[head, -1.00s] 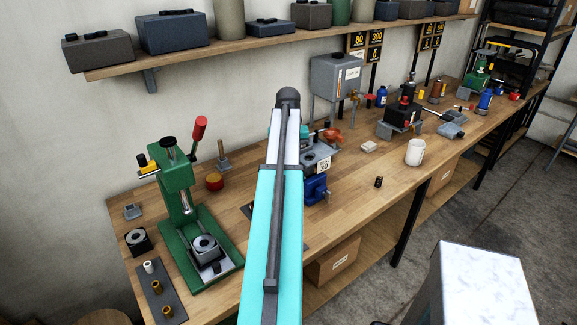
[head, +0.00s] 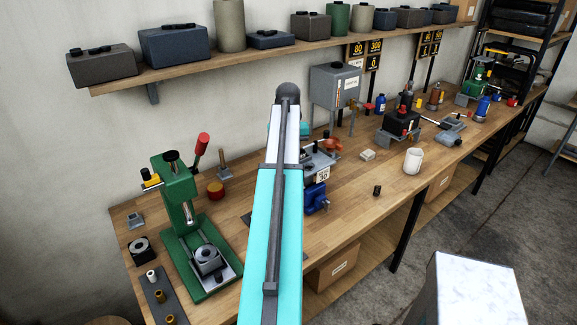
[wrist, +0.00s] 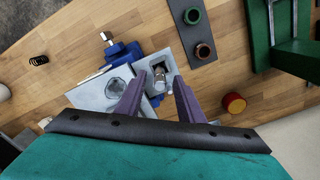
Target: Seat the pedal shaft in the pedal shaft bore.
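In the wrist view, the two purple fingers of my gripper (wrist: 159,78) point at a grey metal fixture (wrist: 93,94). The fingertips stand apart, with a small silver cylindrical part (wrist: 163,84) visible between them. It may be the pedal shaft; I see no clear finger contact and cannot tell whether it is standing in the fixture. A round recess (wrist: 115,87) shows in the fixture's grey face to the left; I cannot tell whether it is the pedal shaft bore. In the head view, my arm hides the gripper and part of the grey fixture (head: 318,160).
A blue vise (head: 316,198) is at the fixture. A green press (head: 178,190) stands left, near a dark strip with bushings (head: 157,296).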

